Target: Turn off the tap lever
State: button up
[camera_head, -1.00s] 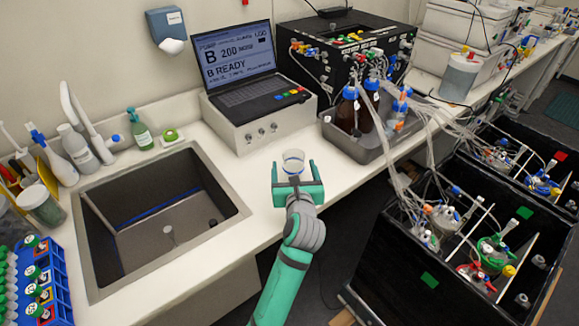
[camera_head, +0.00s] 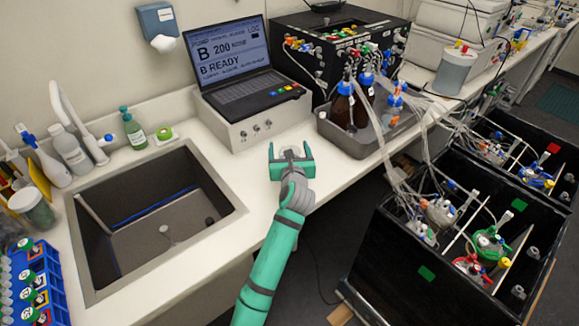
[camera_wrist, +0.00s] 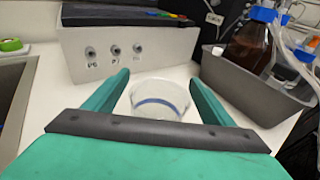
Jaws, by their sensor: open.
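The white tap (camera_head: 76,116) stands at the back rim of the sink, left in the head view, its neck slanting upward. A small blue-tipped part (camera_head: 108,138) at its base looks like the lever; its setting is too small to tell. My green gripper (camera_head: 291,153) is open over the counter in front of the laptop unit, well right of the tap. In the wrist view, a clear round vessel with a blue band (camera_wrist: 159,101) shows between the open fingers (camera_wrist: 157,88). The vessel is largely hidden in the head view. The tap is outside the wrist view.
The sink (camera_head: 225,205) lies between my arm and the left-hand bottles. A green soap bottle (camera_head: 134,130) and a green roll (camera_head: 164,134) stand near the tap. A grey tray (camera_head: 352,140) with brown bottles is right of my gripper.

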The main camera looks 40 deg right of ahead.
jog(key=shift+w+d, duration=0.2)
jog(key=shift+w, duration=0.15)
jog(key=shift+w+f, duration=0.1)
jog(key=c, duration=1.1)
jog(key=shift+s+d, duration=0.15)
jog(key=shift+s, duration=0.05)
jog(key=c, duration=0.5)
jog(key=shift+w+a+r, duration=0.15)
jog(key=shift+a+r, duration=0.05)
jog(key=shift+a, duration=0.05)
jog(key=shift+r, duration=0.3)
jog(key=s+a+r, duration=0.2)
jog(key=s+r, duration=0.2)
jog(key=s+a+r, duration=0.3)
jog(key=s+r, duration=0.1)
jog(key=s+a+r, duration=0.2)
jog(key=s+r, duration=0.1)
jog(key=r, duration=0.1)
jog(key=shift+s+a, duration=0.3)
jog(key=shift+s, duration=0.1)
